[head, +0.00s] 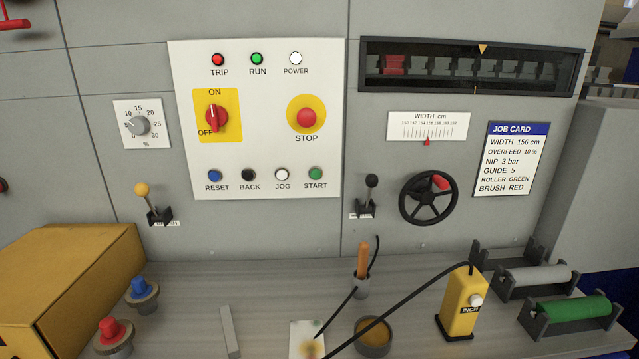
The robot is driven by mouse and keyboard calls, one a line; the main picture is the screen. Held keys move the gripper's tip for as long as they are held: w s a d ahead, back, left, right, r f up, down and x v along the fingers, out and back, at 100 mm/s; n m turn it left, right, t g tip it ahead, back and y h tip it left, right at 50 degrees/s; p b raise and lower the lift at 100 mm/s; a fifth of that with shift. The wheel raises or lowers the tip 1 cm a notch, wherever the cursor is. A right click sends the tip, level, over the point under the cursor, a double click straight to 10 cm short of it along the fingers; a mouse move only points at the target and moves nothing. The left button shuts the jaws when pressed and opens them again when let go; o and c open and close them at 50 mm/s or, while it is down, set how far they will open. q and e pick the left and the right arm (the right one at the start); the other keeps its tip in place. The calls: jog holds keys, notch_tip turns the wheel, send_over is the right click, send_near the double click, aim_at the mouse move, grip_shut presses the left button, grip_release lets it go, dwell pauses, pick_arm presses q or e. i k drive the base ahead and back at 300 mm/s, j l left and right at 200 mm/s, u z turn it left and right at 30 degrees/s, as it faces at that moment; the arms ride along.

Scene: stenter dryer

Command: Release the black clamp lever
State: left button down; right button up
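The black clamp lever (369,195) is on the grey machine front, between the white control panel and the black handwheel. Its round black knob is at the top and its stem stands nearly upright, leaning slightly right, from a dark bracket. A small label below the bracket is partly covered and too small to read. Neither of my grippers shows in the head view, so nothing is seen touching the lever.
A black handwheel (428,198) sits close right of the lever. A yellow-knobbed lever (151,203) stands further left. The bench (270,285) below holds an orange-handled tool (363,262), a yellow INCH pendant (462,303) with a black cable, and rollers (570,309) at right.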

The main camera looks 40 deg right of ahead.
aim_at(371, 180)
jog(key=z, duration=1.45)
